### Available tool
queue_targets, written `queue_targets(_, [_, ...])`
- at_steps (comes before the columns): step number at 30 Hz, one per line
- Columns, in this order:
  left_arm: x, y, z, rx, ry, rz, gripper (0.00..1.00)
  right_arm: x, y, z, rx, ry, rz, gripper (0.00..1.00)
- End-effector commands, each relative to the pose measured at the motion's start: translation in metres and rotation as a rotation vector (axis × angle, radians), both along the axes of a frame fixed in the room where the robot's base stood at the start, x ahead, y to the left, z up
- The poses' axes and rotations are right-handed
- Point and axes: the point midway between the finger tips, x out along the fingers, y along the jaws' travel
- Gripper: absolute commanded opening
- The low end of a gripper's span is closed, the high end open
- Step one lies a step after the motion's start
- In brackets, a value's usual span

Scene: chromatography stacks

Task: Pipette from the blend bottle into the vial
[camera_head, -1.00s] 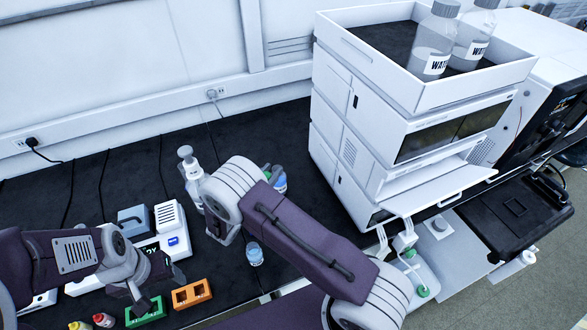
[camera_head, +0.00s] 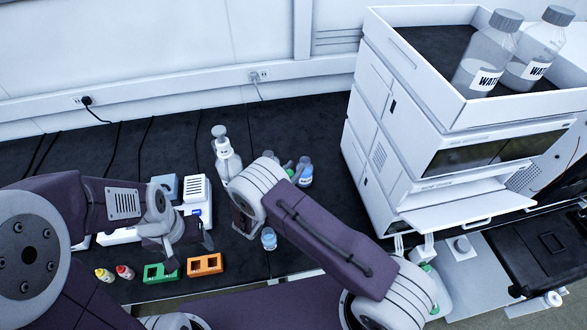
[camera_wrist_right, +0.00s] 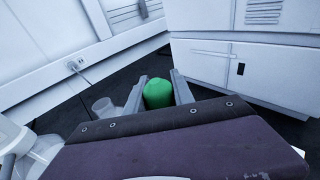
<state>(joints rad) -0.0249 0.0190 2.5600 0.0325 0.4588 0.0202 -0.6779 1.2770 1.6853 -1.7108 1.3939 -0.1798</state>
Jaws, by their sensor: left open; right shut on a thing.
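My right gripper (camera_wrist_right: 158,92) is shut on a green round-topped thing (camera_wrist_right: 158,94) in the right wrist view; I cannot tell whether this is a pipette bulb or a cap. In the head view my right wrist hides these fingers. A bottle with a blue label (camera_head: 305,172) stands just behind that wrist, its text unreadable. A small clear vial-like container (camera_head: 269,238) stands in front of the wrist. I cannot tell which container is the blend bottle. My left gripper (camera_head: 187,239) is open and empty above the bench, behind the coloured racks.
A white pump-top bottle (camera_head: 227,158) stands left of my right wrist. A green rack (camera_head: 161,273), an orange rack (camera_head: 205,264) and small yellow and red-capped bottles sit at the front left. The tall white stack (camera_head: 400,150) blocks the right.

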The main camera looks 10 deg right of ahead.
Motion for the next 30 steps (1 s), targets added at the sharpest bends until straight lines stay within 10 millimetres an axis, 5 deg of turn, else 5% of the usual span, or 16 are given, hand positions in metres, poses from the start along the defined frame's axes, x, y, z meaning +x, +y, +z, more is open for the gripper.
queue_targets(6, [0.0,0.0,-0.014,0.0,0.0,0.0,0.68,0.0,0.0,-0.019,0.0,0.0,0.0,0.23])
queue_targets(30, [0.0,0.0,-0.018,0.0,0.0,0.0,0.68,0.0,0.0,-0.019,0.0,0.0,0.0,0.23])
